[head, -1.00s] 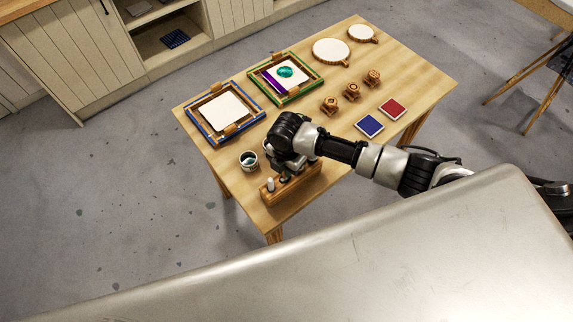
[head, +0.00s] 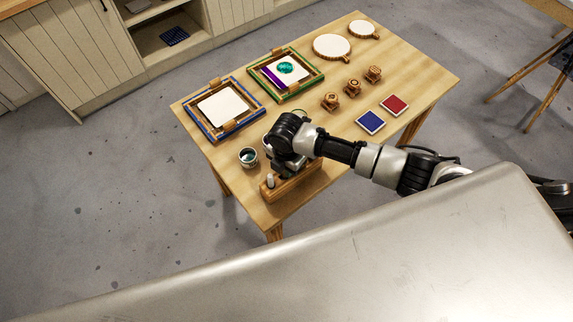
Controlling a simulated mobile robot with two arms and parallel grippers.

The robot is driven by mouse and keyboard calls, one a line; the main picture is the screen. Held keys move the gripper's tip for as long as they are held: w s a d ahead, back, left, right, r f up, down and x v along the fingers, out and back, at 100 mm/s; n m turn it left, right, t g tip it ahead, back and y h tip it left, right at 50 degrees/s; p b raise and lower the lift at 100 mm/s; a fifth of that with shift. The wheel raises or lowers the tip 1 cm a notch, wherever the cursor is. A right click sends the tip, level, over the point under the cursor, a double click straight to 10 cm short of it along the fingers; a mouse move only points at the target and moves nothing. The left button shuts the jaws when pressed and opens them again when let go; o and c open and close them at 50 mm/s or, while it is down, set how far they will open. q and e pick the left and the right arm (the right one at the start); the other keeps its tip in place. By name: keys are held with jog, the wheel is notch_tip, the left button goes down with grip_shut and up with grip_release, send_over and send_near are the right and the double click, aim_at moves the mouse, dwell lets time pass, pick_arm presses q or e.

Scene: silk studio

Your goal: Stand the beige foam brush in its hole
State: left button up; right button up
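A wooden brush block (head: 298,189) stands at the table's near corner. A pale, upright brush end (head: 270,181) shows at its left end; I cannot tell whether this is the beige foam brush. My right gripper (head: 284,176) points down over the block. The wrist above it hides its fingers, most of the block's top and any holes there, so I cannot see whether it is open or holds a brush. My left gripper is not in view.
A cup with dark teal contents (head: 248,158) stands just left of the block. Blue-framed (head: 226,133) and green-framed (head: 316,68) screens lie behind. Wooden stamps (head: 331,101), a blue pad (head: 371,122), a red pad (head: 395,105) and white round hoops (head: 332,47) occupy the rest.

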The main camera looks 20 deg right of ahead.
jog(key=shift+f, duration=0.3)
dwell(0.5)
jog(key=o, duration=0.8)
jog(key=shift+o, duration=0.2)
notch_tip(320, 180, up, 11)
jog(key=shift+f+b, duration=0.1)
jog(key=shift+b, duration=0.9)
